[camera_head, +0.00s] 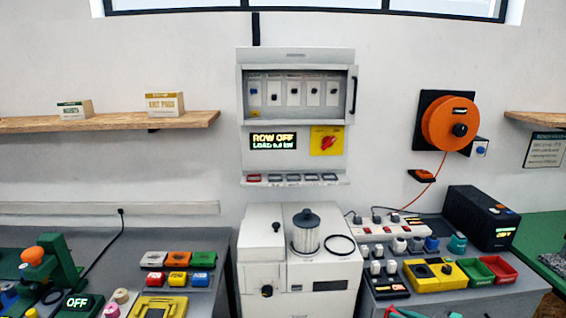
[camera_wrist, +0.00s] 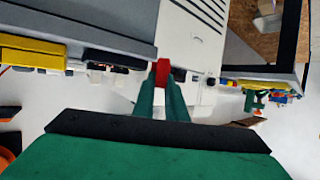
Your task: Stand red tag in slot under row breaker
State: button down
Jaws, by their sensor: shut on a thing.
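My gripper (camera_wrist: 162,84) shows in the wrist view, its two green fingers shut on a small red piece, the red tag (camera_wrist: 163,70), at their tips. A narrow ledge (camera_head: 340,183) under these has several small slots; the leftmost (camera_head: 253,178) looks red. The held tag is apart from the ledge.
A white machine (camera_head: 262,285) with a dark-lidded clear canister (camera_head: 305,232) stands below the panel. Coloured blocks (camera_head: 178,259) lie on the left table. A power strip (camera_head: 385,228), red bin (camera_head: 499,268) and black box (camera_head: 480,217) crowd the right table. An orange reel (camera_head: 448,124) hangs right.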

jog(key=s+a+f+m+t+h, duration=0.1)
jog(key=a+f+m+h, duration=0.1)
jog(key=a+f, duration=0.75)
jog(key=s+a+f+m+t+h, duration=0.15)
jog(key=a+f, duration=0.45)
jog(key=f, duration=0.7)
jog(key=s+a+f+m+h, duration=0.1)
jog(key=a+f+m+h, duration=0.1)
jog(key=a, duration=0.7)
jog(key=s+a+f+m+h, duration=0.1)
jog(key=s+a+m+h, duration=0.1)
jog(key=a, duration=0.7)
jog(key=v, duration=0.6)
jog(key=shift+w+a+r, duration=0.15)
jog(key=shift+a+r, duration=0.05)
jog(key=shift+a, duration=0.2)
